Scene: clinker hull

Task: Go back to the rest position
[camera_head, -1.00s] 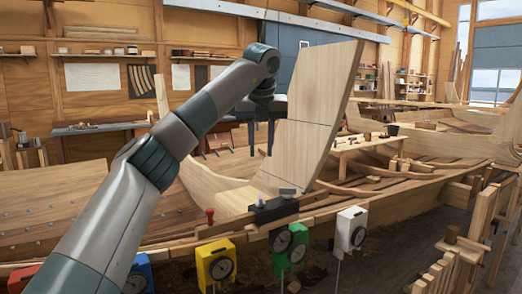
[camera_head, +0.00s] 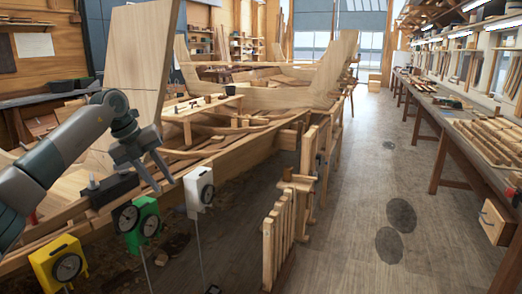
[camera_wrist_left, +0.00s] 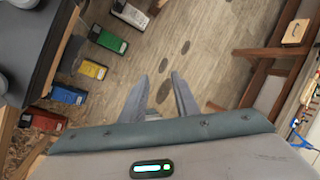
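My left arm comes in from the left in the head view. Its gripper (camera_head: 150,168) points down and to the right, above the hull's near edge and left of the white dial gauge. In the left wrist view the two fingers (camera_wrist_left: 161,97) stand apart with only floor showing between them, so the gripper is open and empty. My right gripper is not in view.
A white gauge (camera_head: 198,188), a green gauge (camera_head: 148,218) and a yellow gauge (camera_head: 58,262) stand on thin rods along the hull. A black clamp block (camera_head: 112,190) sits on the hull edge. A wooden rack (camera_head: 280,228) stands right of them. The aisle floor (camera_head: 350,220) is clear, with a long workbench (camera_head: 440,125) beyond.

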